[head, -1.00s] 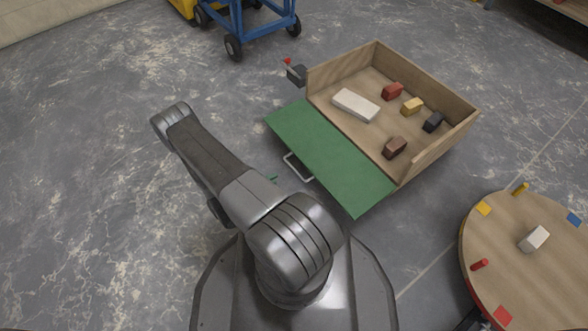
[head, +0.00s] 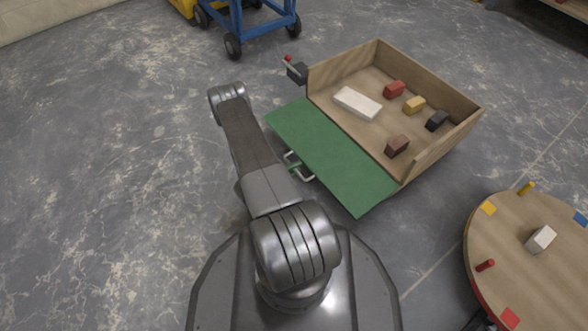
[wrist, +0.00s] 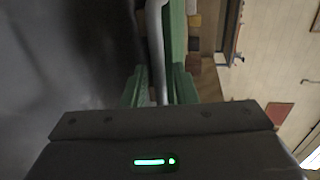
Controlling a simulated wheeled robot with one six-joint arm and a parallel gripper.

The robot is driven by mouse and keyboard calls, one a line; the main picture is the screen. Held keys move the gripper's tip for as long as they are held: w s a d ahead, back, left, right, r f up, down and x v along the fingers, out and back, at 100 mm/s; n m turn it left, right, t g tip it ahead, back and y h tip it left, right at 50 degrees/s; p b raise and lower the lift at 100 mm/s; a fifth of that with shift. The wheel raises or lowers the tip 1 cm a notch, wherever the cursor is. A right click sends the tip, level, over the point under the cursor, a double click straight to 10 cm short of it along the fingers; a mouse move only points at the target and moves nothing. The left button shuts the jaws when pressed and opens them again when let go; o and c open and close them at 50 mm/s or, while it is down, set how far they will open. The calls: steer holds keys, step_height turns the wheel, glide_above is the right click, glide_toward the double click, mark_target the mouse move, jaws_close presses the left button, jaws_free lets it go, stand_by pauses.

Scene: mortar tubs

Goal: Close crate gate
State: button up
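The wooden crate (head: 448,137) stands at the upper right in the head view. Its green gate (head: 332,155) is folded down, open, on the side facing me. A pale loop handle (head: 307,178) sticks out from the gate's outer edge. My gripper (head: 292,162) is at this handle, partly hidden behind my arm. In the wrist view, the handle bar (wrist: 155,40) runs between the green fingers of my gripper (wrist: 158,88), one on each side. The fingers look slightly apart from the bar. The gate's green edge (wrist: 178,30) shows beside the bar.
The crate holds a white slab (head: 357,103) and several small blocks, including a red one (head: 394,89). A grey latch-like piece (head: 297,73) is by its left corner. A round table (head: 500,262) stands at right, a blue cart (head: 262,25) at the top. Floor at left is clear.

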jaws_close()
steer(key=shift+r, duration=0.1)
